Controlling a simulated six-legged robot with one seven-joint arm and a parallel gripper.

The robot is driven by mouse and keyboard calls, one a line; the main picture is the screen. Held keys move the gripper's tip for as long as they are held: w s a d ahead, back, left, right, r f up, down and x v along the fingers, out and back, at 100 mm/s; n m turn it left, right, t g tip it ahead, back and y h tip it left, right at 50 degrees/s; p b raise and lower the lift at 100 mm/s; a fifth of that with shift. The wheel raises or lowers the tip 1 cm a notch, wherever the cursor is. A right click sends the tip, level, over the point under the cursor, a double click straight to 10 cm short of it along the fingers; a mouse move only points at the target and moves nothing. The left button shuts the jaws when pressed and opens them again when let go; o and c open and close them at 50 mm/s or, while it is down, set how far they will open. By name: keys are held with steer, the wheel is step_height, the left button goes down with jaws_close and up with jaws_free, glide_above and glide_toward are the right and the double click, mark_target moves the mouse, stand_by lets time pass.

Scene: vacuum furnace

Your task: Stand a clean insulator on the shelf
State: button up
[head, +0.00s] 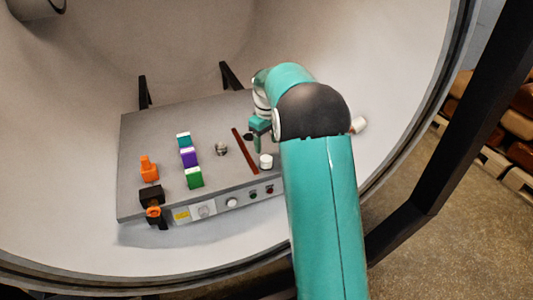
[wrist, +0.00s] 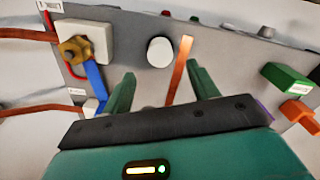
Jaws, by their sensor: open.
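A white insulator (head: 266,161) stands on the grey shelf (head: 140,135) near its front edge, just in front of my gripper. A white round piece in the wrist view (wrist: 159,52), seen end-on just beyond the fingertips, seems to be the same one; its face looks plain. My gripper (head: 258,135) is low over the right part of the shelf, partly hidden by my arm. In the wrist view its two green fingers (wrist: 162,84) are apart with nothing held. Another white piece (head: 360,125) shows right of my arm, its base hidden.
A copper-brown bar (head: 244,151) lies beside my gripper. Teal, purple and green blocks (head: 194,178), orange clips (head: 149,169) and a small metal piece (head: 221,149) stand farther left. A brass valve (wrist: 75,50) with a blue handle shows in the wrist view. The curved chamber wall surrounds the shelf.

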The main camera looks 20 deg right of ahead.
mark_target(266, 159)
steer(key=s+a+r+m+t, duration=0.1)
steer(key=s+a+r, duration=0.4)
steer(key=s+r, duration=0.3)
steer(key=s+a+r+m+t, duration=0.1)
steer(key=s+a+r+t, duration=0.1)
steer(key=s+a+r, duration=0.5)
steer(key=s+a+m+t, duration=0.1)
steer(key=s+a, duration=0.1)
steer(key=s, duration=0.7)
steer(key=s+a+f+m+t, duration=0.1)
steer(key=s+a, duration=0.1)
steer(key=s, duration=0.8)
steer(key=shift+a+f+t, duration=0.25)
steer(key=shift+f+t, duration=0.05)
